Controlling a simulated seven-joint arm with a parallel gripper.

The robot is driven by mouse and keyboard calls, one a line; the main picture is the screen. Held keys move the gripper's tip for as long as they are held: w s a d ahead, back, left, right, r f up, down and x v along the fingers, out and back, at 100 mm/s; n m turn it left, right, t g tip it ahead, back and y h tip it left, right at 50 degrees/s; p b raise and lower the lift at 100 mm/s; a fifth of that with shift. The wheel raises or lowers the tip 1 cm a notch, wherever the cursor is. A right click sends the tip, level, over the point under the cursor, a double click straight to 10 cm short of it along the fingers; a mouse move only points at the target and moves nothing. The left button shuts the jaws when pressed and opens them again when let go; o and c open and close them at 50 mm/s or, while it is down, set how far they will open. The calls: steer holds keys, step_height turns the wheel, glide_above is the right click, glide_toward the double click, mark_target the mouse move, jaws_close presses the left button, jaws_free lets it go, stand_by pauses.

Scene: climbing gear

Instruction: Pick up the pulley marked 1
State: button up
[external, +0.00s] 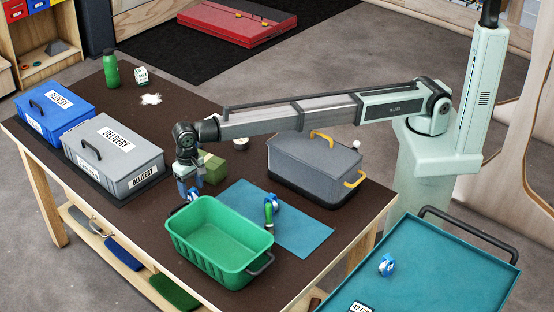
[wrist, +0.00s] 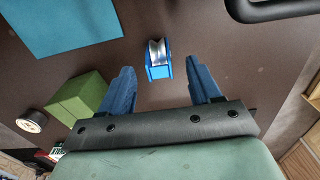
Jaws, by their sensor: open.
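A blue pulley with a silver wheel (wrist: 158,60) lies on the dark tabletop in the wrist view. It shows between the two blue fingertips of my open, empty gripper (wrist: 161,66). In the external view my gripper (external: 189,192) points down at the table between the green block and the green bin. Part of the pulley below it shows blue and white (external: 193,195). Another blue pulley (external: 273,203) is on the blue mat, and one more (external: 387,265) is on the teal cart. I cannot read a number on any pulley.
The green bin (external: 220,255) stands close in front of my gripper. The green block (external: 213,168) is beside it. A grey lidded case (external: 316,165) stands behind the blue mat (external: 305,232). Blue (external: 58,108) and grey (external: 115,150) delivery boxes are at left.

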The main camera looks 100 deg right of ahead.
steer(key=shift+f, duration=1.35)
steer(key=c, duration=1.1)
